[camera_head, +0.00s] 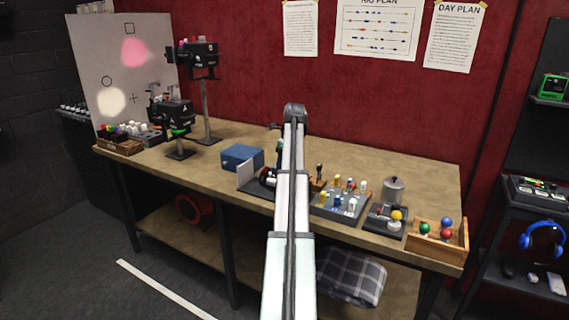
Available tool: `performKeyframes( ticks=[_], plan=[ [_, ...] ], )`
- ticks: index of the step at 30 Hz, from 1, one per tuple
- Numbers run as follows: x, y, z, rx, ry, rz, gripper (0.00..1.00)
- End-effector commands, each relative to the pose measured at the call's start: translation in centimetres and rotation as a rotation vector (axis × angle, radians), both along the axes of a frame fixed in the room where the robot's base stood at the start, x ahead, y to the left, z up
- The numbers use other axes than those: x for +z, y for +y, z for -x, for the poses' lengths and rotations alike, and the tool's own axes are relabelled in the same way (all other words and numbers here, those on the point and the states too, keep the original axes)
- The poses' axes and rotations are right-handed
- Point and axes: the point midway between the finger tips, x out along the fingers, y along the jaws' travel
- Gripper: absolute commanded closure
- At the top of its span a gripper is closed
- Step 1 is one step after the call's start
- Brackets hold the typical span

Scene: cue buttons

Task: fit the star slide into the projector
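Two black projector-like devices stand at the left of the bench: one (172,114) on a short stand, marked with a letter A, and one (196,60) on a tall pole. I cannot tell which is the task's projector. I cannot make out a star slide; the small parts on the bench are too small to tell. My arm rises through the middle of the view and hides part of the bench behind it. My gripper cannot be made out; it seems hidden behind my own arm.
A pale board (120,75) at the left bears a pink and a whitish spot.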

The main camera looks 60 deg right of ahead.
Motion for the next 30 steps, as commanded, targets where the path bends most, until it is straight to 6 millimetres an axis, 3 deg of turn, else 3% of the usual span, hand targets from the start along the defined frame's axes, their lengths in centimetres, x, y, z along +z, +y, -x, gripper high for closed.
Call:
performKeyframes(
  ticks=[30],
  plan=[
    [-0.95, 0.01, 0.00, 0.000, 0.000, 0.000, 0.79]
  ],
)
